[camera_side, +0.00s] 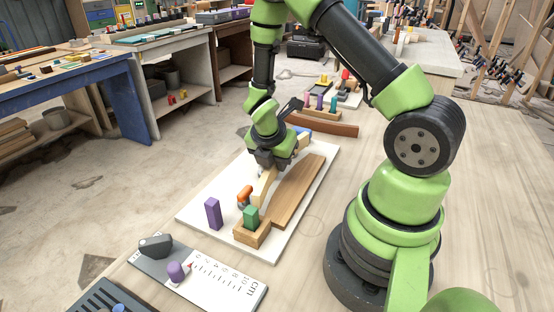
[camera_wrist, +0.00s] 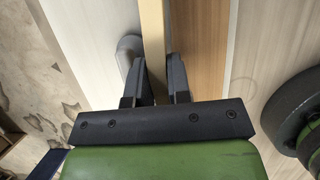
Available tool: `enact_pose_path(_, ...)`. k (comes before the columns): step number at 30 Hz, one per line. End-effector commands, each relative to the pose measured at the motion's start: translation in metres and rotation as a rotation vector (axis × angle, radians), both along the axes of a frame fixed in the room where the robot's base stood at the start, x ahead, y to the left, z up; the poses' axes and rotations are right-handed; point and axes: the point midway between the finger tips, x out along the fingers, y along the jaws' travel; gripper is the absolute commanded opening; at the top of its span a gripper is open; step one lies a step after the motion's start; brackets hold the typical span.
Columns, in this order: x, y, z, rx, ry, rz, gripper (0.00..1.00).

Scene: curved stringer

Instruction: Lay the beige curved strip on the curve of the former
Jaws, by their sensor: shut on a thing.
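The beige curved strip (camera_side: 265,187) is held between the fingers of my gripper (camera_side: 274,166), over the white board (camera_side: 192,217). In the wrist view the strip (camera_wrist: 152,35) runs upright between my two dark fingers (camera_wrist: 158,85). The brown wooden former (camera_side: 297,195) lies on the board, just right of the strip, and it shows right of the strip in the wrist view (camera_wrist: 205,45). I cannot tell whether the strip touches the former; my gripper hides the strip's far part in the side view.
A purple block (camera_side: 213,213), an orange-topped piece (camera_side: 245,194) and a green block (camera_side: 251,216) stand near the former's front end. A blue piece (camera_side: 301,130) is behind my gripper. A cm scale plate (camera_side: 220,279) lies in front.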

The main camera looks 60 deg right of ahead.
Motion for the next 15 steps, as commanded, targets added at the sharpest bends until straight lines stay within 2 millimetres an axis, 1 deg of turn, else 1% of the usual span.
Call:
enact_pose_path(5, 0.0000, -0.0001, -0.0004, 0.000, 0.000, 0.000, 0.00)
enact_pose_path(15, 0.0000, -0.0001, -0.0083, -0.001, 0.001, 0.001, 0.00)
